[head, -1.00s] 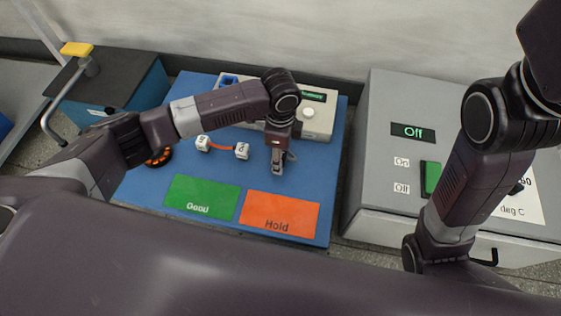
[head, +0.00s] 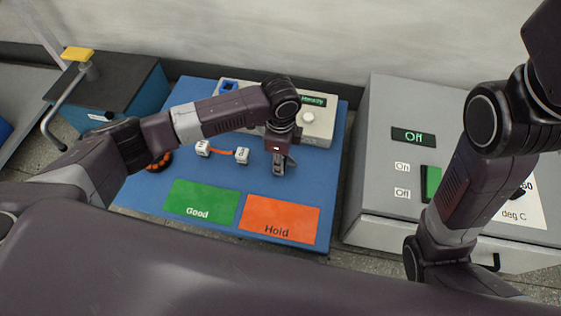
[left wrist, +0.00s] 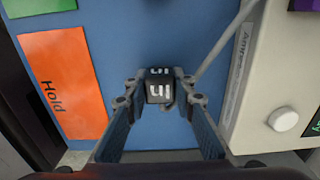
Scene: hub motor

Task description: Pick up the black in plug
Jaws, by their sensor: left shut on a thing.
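The black in plug (left wrist: 158,92) shows in the left wrist view as a small dark block with white "In" lettering on its faces. It sits between the fingertips of my left gripper (left wrist: 160,86), which is shut on it. A thin grey cable runs up and to the right beside it. In the head view my left gripper (head: 279,166) points down over the blue mat (head: 148,190), behind the orange Hold area; the plug is too small and covered to make out there. My right gripper is not in view; only my right arm shows.
A green Good area (head: 200,200) and an orange Hold area (head: 279,220) lie at the mat's front. White blocks on an orange cable (head: 221,153) lie left of my gripper. A light tester box (head: 318,128) stands behind. A grey switch cabinet (head: 385,200) is to the right.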

